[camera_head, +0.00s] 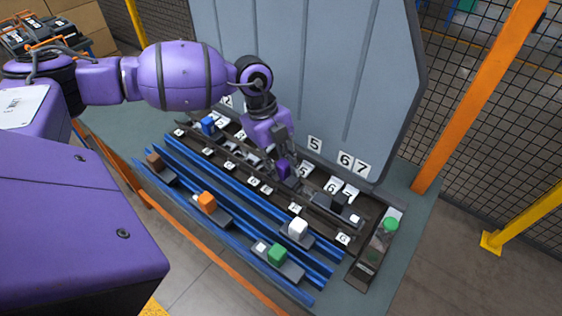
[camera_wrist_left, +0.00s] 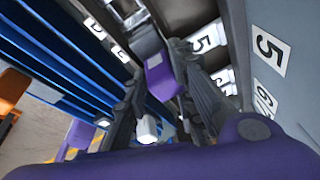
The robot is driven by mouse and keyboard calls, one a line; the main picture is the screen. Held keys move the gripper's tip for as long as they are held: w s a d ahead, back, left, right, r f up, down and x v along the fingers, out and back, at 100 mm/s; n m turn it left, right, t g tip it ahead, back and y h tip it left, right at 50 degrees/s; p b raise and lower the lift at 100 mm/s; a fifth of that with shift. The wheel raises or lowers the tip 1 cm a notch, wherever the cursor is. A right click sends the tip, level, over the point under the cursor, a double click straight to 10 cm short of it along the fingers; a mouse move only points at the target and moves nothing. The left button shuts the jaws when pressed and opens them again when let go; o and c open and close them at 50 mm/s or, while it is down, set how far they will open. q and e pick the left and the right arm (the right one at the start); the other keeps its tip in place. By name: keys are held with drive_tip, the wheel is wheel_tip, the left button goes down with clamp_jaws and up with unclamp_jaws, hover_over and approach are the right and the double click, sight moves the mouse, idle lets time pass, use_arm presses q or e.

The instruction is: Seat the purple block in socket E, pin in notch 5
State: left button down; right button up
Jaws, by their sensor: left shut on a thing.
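The purple block (camera_head: 284,172) is at my left gripper (camera_head: 282,158), over the dark socket rail (camera_head: 220,155) on the right of its middle. In the left wrist view the purple block (camera_wrist_left: 162,77) sits between my two dark fingers, which are shut on it. Letter labels run along the rail's near side, too small for me to read surely. Number plates run behind it; a 5 plate (camera_head: 315,144) stands upright on the grey panel, right of the block. I cannot tell whether the block touches the rail. My right gripper is not in view.
Blue rails (camera_head: 245,222) in front carry brown (camera_head: 154,161), orange (camera_head: 206,201), white (camera_head: 298,228) and green (camera_head: 278,254) blocks. A blue block (camera_head: 208,125) sits at the rail's left. A box with a green button (camera_head: 390,224) stands right. The grey panel (camera_head: 300,70) rises close behind.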

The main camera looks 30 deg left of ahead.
use_arm(q)
drive_tip(key=c, duration=1.4)
unclamp_jaws()
drive_tip(key=v, duration=1.2)
